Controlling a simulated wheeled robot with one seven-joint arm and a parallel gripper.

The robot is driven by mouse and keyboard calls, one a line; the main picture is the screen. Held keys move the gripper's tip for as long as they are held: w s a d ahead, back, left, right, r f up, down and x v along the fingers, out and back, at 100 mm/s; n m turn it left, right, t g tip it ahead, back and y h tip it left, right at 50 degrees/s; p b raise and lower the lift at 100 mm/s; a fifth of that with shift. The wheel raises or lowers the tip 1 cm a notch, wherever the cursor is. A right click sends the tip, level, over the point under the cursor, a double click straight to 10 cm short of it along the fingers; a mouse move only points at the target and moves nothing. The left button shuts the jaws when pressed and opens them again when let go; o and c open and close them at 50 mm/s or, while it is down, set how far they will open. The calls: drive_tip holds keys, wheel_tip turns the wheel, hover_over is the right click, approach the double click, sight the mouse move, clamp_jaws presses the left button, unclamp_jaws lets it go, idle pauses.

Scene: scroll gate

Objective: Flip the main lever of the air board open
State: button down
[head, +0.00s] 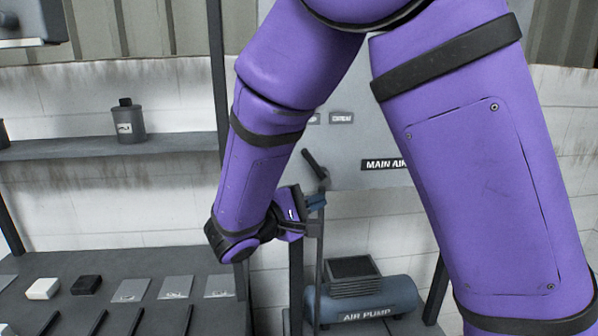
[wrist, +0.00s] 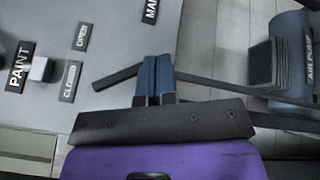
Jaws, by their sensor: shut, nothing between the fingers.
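The air board (head: 360,150) is a grey panel with a MAIN AIR label (head: 385,165). Left of that label is the black main lever (head: 315,165), slanting from upper left to lower right. My gripper (head: 317,201) is just below the lever's lower end, with its blue fingers together. In the wrist view the blue fingers (wrist: 154,75) are shut and empty. A short dark bar (wrist: 115,79), probably the lever, shows left of the fingertips; its right end is hidden behind them. I cannot tell whether they touch. OPEN (wrist: 81,36) and CLOSED (wrist: 69,81) labels sit on the board.
A PAINT label (wrist: 19,66) with a pale knob (wrist: 41,69) is on the board. A blue air pump (head: 370,300) stands on the floor below. A table (head: 60,315) with small parts is at lower left, under a wall shelf (head: 70,150) holding a canister (head: 129,122).

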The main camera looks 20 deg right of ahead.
sight(316, 167)
drive_tip(key=w+a+f+n+t, duration=0.2)
drive_tip(key=a+n+t, duration=0.2)
drive_tip(key=a+t, duration=0.4)
drive_tip(key=a, duration=0.3)
drive_tip(key=shift+f+t, duration=0.3)
drive_tip(key=shift+w, duration=0.1)
drive_tip(key=shift+s+d+r+x, duration=0.2)
drive_tip(key=shift+s+x, duration=0.15)
drive_tip(key=shift+x, duration=1.8)
drive_tip(key=shift+s+d+r+x, duration=0.25)
drive_tip(key=shift+s+x, duration=0.15)
drive_tip(key=shift+x, duration=1.7)
drive_tip(key=shift+s+d+r+x, duration=0.1)
drive_tip(key=shift+s+r+x, duration=0.2)
drive_tip(key=shift+x, duration=1.85)
drive_tip(key=shift+f, duration=0.1)
